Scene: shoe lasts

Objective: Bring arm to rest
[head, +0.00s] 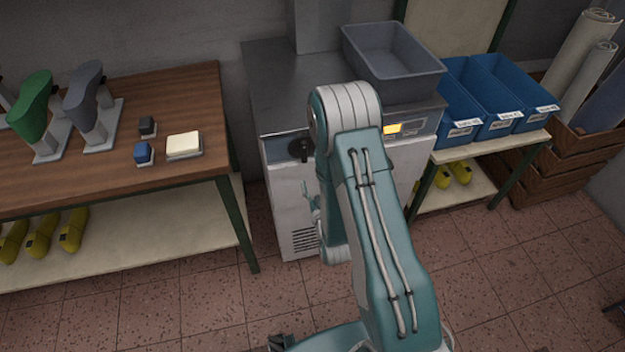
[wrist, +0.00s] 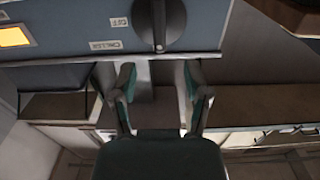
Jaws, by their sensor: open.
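My arm (head: 375,230) reaches up and bends over in front of the grey metal machine, with its lower end hanging before the machine's front. My gripper (wrist: 157,80) is open in the wrist view, its two teal fingers apart with nothing between them. In the head view only part of a finger (head: 311,204) shows beside the arm; the rest is hidden. A dark round knob (wrist: 161,22) on the machine's panel lies just beyond the fingertips in the wrist view, with a visible gap. The knob also shows in the head view (head: 300,150).
The machine (head: 285,95) has a lit yellow display (head: 392,128) and carries a grey tub (head: 390,75). A wooden bench (head: 100,185) with shoe lasts stands left; blue bins (head: 490,95) stand right. Tiled floor (head: 500,270) is clear at front right.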

